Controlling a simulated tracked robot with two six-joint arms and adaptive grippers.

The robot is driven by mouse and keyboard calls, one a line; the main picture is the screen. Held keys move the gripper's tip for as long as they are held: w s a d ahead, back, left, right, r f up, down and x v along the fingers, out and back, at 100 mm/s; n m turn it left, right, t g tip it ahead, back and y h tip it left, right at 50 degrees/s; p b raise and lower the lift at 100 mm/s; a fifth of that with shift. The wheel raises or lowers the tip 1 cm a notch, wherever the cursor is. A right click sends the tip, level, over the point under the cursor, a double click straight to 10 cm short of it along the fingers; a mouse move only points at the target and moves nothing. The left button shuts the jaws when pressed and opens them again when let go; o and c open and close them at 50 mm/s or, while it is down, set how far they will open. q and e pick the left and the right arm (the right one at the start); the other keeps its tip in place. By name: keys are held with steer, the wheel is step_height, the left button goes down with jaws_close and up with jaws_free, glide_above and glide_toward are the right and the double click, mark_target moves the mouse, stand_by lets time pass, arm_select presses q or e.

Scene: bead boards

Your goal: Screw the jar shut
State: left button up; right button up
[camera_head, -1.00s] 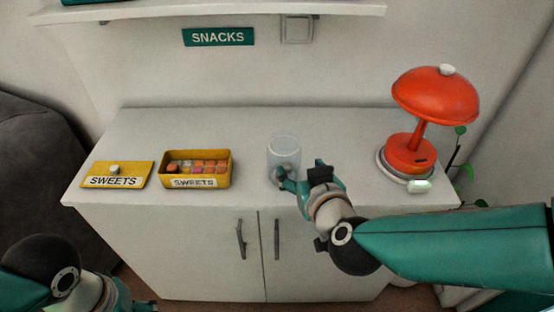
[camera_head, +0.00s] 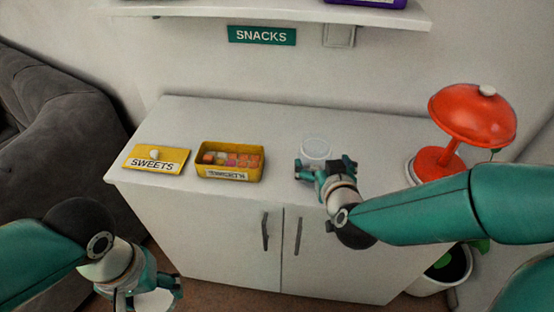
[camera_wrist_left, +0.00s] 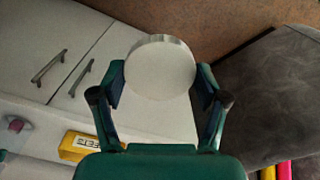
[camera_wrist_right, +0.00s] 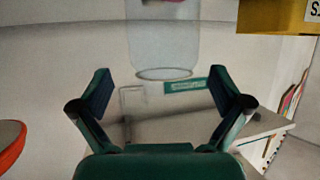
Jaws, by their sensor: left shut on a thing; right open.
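The clear glass jar (camera_head: 316,148) stands on the white cabinet top, and its lower part is hidden behind my right gripper in the head view. My right gripper (camera_head: 322,168) is open in front of it. In the right wrist view the jar (camera_wrist_right: 163,40) shows between and beyond the spread fingertips, with a gap on each side. My left gripper (camera_head: 163,288) is low at the left, in front of the cabinet. It is shut on a round white lid (camera_wrist_left: 160,67), seen nearly face-on in the left wrist view and partly cut off in the head view.
An open yellow sweets box (camera_head: 230,175) and its yellow lid (camera_head: 156,158) sit left of the jar. A red lamp (camera_head: 472,115) stands at the right, behind my right arm. A shelf (camera_head: 280,14) hangs above. The cabinet top (camera_head: 250,115) behind the box is clear.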

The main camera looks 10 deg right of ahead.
mark_target(312, 149)
steer(key=shift+f, duration=0.1)
arm_select(q)
steer(key=shift+r+p, duration=0.3)
steer(key=shift+p, duration=0.05)
arm_select(e)
steer(key=shift+f+x, duration=0.15)
steer(key=shift+x, duration=1.15)
steer(key=shift+f+x, duration=0.15)
steer(key=shift+x, duration=1.15)
steer(key=shift+s+a, duration=0.15)
steer(key=shift+a, duration=0.05)
steer(key=c, duration=1.2)
steer(key=shift+r, duration=0.1)
steer(key=shift+c, duration=0.2)
